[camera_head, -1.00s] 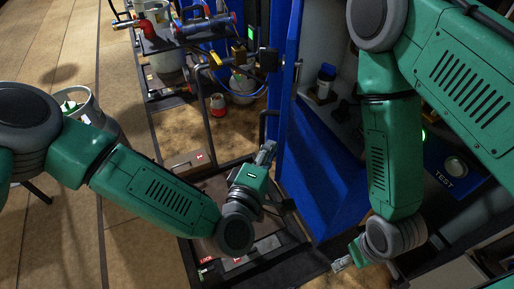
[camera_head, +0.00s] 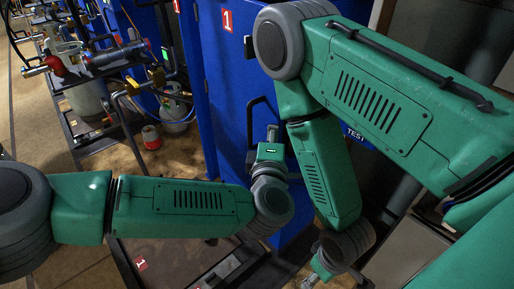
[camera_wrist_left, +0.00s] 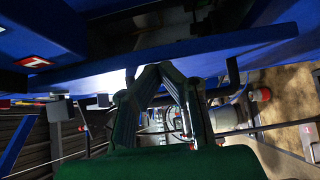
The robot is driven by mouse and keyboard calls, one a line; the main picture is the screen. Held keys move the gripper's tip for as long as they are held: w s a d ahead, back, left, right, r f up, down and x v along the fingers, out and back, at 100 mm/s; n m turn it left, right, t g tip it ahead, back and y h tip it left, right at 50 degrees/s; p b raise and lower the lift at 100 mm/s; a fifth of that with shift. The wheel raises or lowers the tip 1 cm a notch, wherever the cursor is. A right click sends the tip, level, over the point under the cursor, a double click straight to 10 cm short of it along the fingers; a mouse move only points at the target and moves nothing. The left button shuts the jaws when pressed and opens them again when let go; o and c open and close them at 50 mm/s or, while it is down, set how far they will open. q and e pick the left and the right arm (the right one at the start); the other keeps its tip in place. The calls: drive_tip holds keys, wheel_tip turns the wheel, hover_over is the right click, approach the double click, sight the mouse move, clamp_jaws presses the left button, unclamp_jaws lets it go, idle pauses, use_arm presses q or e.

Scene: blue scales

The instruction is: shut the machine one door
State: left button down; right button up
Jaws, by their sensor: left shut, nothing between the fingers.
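The machine one door (camera_head: 228,75) is the blue panel with a red "1" label in the head view. A black bar handle (camera_head: 252,118) is on its face. Its right side is hidden behind my right arm, so I cannot tell how far it stands open. My left gripper (camera_head: 272,133) is shut and empty, in front of the door beside the handle. In the left wrist view its fingertips (camera_wrist_left: 148,68) meet close to a blue panel edge (camera_wrist_left: 190,50); contact is unclear. My right gripper (camera_head: 312,280) is low at the bottom edge, its fingers unclear.
A black cart (camera_head: 130,58) with red and blue fittings stands at the left. A low dark frame (camera_head: 130,265) lies below my left arm.

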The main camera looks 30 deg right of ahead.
use_arm(q)
drive_tip(key=shift+w+d+b, duration=0.1)
drive_tip(key=shift+d+b, duration=0.45)
drive_tip(key=shift+d, duration=0.7)
